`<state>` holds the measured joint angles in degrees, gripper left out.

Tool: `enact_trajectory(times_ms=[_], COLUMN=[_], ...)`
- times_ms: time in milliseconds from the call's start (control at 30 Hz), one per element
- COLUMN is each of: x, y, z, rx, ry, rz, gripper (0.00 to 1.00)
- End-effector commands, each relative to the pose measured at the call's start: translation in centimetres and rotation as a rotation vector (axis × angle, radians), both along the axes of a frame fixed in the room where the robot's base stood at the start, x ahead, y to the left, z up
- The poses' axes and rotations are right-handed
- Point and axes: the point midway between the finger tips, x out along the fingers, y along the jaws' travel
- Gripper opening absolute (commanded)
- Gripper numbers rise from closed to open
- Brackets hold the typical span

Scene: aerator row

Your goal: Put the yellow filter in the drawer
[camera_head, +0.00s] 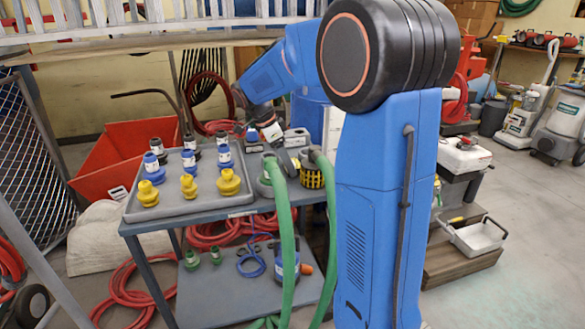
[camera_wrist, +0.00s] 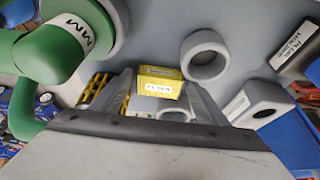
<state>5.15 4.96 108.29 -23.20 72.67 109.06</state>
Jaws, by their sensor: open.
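The yellow filter (camera_head: 311,175), with black slots around its side, stands at the right end of the grey table, partly behind a green hose. In the wrist view its labelled yellow top block (camera_wrist: 160,82) lies between the two fingers of my open gripper (camera_wrist: 157,88). I cannot tell whether either finger touches it. In the head view my gripper is beside the green hoses, its fingertips hard to make out. A pale open tray with a handle (camera_head: 478,238), possibly the drawer, shows low at the right near a brown wooden base.
Green hoses (camera_head: 284,230) run down past the filter; a hose elbow (camera_wrist: 48,58) is close left of my gripper. A grey ring (camera_wrist: 205,56) stands right of it. A grey tray (camera_head: 190,207) with yellow and blue fittings fills the table's left.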

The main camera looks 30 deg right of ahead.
Motion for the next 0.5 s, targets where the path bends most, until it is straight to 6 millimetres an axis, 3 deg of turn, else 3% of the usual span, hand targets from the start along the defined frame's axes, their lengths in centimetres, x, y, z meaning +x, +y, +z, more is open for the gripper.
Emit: enact_trajectory(times_ms=[167,300,500], x=[0.0,0.01,0.01], y=[0.02,0.02,0.02], z=[0.01,0.02,0.03], rx=[0.0,0.0,0.0], ry=[0.0,0.0,-0.001], rz=[0.0,0.0,0.0], gripper=[0.66,0.36,0.33])
